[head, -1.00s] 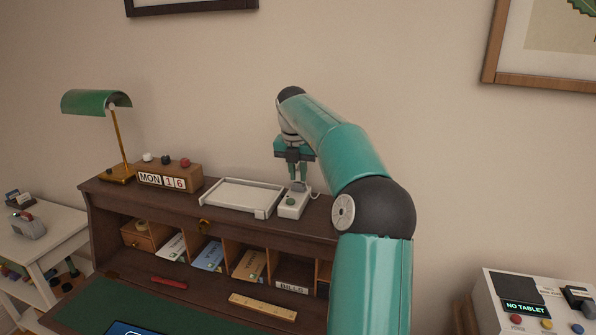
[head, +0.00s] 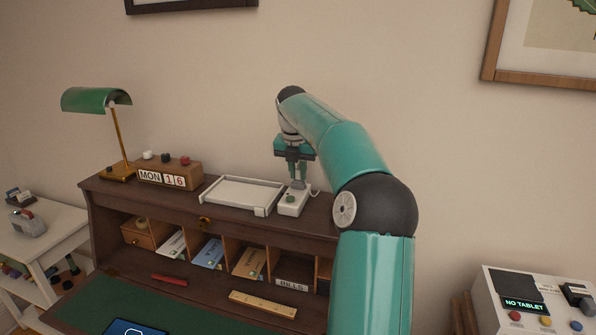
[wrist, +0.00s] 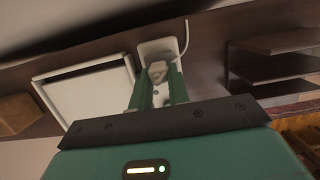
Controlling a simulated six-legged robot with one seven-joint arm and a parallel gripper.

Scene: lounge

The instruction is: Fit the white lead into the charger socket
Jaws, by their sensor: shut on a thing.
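The white lead's pale plug (wrist: 157,72) is between the fingers of my gripper (wrist: 158,88) in the wrist view, and its thin white cable (wrist: 186,38) curves off to the right. The white charger (head: 291,206) stands on top of the desk, with a green spot on its front. It also shows in the wrist view (wrist: 150,48), just beyond the plug. In the head view my gripper (head: 297,175) points down over the charger's back part, shut on the plug. The socket is hidden by the plug and fingers, so I cannot tell how far the plug is in.
A white tray (head: 240,193) lies just left of the charger. A wooden calendar block (head: 168,175) and a green lamp (head: 97,101) stand further left. The wall is close behind. A console (head: 530,303) reading "NO TABLET" is at the lower right.

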